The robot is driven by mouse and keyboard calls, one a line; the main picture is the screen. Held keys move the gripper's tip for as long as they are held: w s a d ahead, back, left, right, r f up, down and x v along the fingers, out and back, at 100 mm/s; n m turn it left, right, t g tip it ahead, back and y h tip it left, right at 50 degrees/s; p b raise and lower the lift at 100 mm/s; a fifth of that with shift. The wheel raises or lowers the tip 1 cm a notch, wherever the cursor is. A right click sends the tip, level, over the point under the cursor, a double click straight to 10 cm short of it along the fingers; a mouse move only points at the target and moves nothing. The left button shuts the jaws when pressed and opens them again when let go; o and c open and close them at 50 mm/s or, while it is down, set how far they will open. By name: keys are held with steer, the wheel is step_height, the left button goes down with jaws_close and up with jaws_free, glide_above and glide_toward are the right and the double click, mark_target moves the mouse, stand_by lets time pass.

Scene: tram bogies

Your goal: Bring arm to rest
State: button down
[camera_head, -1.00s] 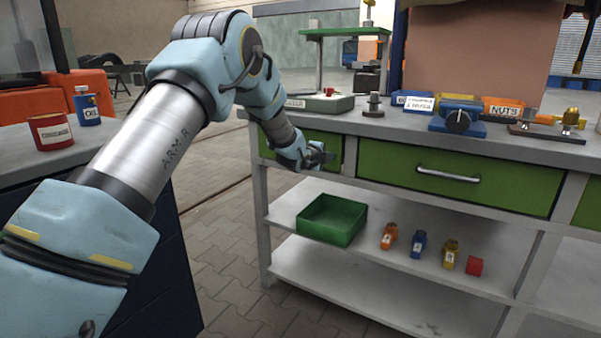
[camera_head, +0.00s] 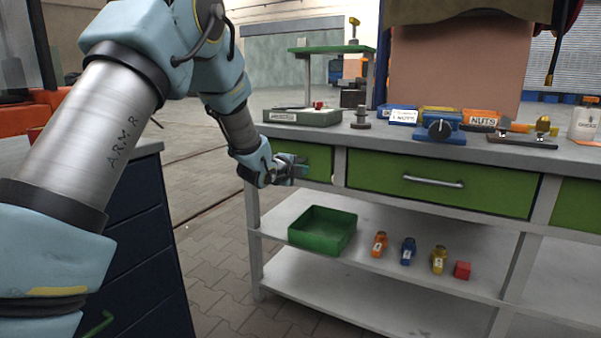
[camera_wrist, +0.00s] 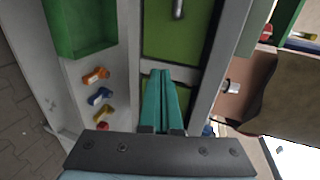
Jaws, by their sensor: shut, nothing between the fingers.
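My arm crosses the left side of the head view, with a light blue shell and a bare metal link. It reaches to the left end of the workbench (camera_head: 390,135). My gripper (camera_head: 303,170) is in front of the small green left drawer (camera_head: 322,157), just under the worktop. I cannot tell whether it touches the drawer. In the wrist view my gripper (camera_wrist: 161,74) shows two teal fingers lying together, with nothing between them. A green drawer front with a handle (camera_wrist: 178,8) lies beyond the fingertips.
A blue vise (camera_head: 440,128) and bins (camera_head: 481,118) crowd the worktop. A dark cabinet (camera_head: 135,255) stands left; paved floor lies between.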

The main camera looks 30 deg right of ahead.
steer(key=w+a+f+n+y, duration=0.15)
steer(key=a+n+y, duration=0.45)
steer(key=a, duration=1.1)
steer(key=w+a+f+n+y, duration=0.1)
steer(key=a+f+n+y, duration=0.15)
steer(key=a+n, duration=1)
steer(key=s+a+f+n+g+y, duration=0.1)
steer(key=s+a+n+g+y, duration=0.3)
steer(key=s+a, duration=0.65)
steer(key=s+a+f+n+g, duration=0.1)
steer(key=s+a+n, duration=0.6)
steer(key=a, duration=0.6)
step_height(320, 180, up, 19)
steer(key=s+p, duration=0.1)
steer(key=p, duration=1.8)
steer(key=shift+s+a+p, duration=0.2)
steer(key=shift+s+p, duration=0.1)
steer(key=shift+s, duration=0.1)
steer(key=shift+m, duration=0.25)
